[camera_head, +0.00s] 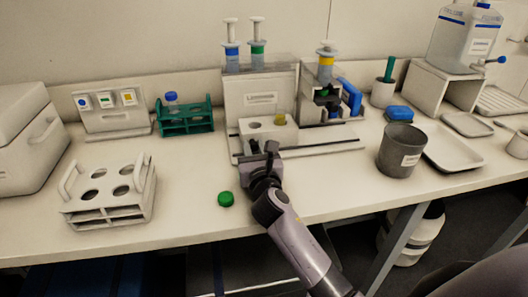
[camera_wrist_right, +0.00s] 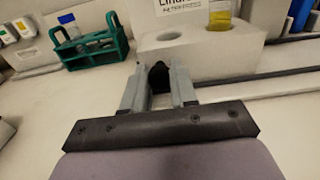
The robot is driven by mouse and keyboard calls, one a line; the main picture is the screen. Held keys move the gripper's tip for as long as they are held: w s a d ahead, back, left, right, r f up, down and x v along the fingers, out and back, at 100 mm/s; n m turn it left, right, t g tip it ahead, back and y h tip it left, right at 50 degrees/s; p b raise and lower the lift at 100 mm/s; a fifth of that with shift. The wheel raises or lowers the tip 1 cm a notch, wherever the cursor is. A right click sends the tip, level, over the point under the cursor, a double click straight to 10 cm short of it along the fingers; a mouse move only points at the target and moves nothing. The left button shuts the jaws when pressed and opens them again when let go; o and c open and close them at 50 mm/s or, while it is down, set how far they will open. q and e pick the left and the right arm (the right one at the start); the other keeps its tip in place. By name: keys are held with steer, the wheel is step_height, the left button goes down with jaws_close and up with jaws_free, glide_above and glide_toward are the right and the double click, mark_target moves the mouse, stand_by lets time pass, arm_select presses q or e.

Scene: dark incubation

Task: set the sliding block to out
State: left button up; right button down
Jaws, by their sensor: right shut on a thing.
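The sliding block (camera_head: 268,133) is white with two holes on top. It sits on dark rails in front of a labelled white housing (camera_head: 262,97). Its right hole holds a small vial with yellow contents (camera_head: 280,118); the left hole looks empty. In the right wrist view the block (camera_wrist_right: 198,60) is just beyond my fingers. My right gripper (camera_head: 262,160) is at the block's front left. Its fingers (camera_wrist_right: 159,90) are shut on a black knob (camera_wrist_right: 159,76) on the block's near side. My left gripper is not in view.
A green cap (camera_head: 226,199) lies on the bench left of my right arm. A white rack (camera_head: 108,208) stands at the left, a green tube rack (camera_head: 186,121) behind it. A grey beaker (camera_head: 401,152) stands right. The bench directly in front of the rails is mostly clear.

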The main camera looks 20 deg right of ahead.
steer(key=shift+w+a+f, duration=0.1)
steer(key=shift+a+f, duration=0.3)
steer(key=shift+a, duration=0.3)
steer(key=shift+a+r, duration=0.1)
steer(key=shift+a, duration=0.1)
steer(key=c, duration=0.9)
jaws_free()
steer(key=shift+a, duration=0.1)
steer(key=shift+c, duration=0.2)
steer(key=shift+o, duration=0.2)
steer(key=shift+w+r, duration=0.1)
steer(key=shift+r, duration=0.05)
steer(key=shift+v, duration=3.6)
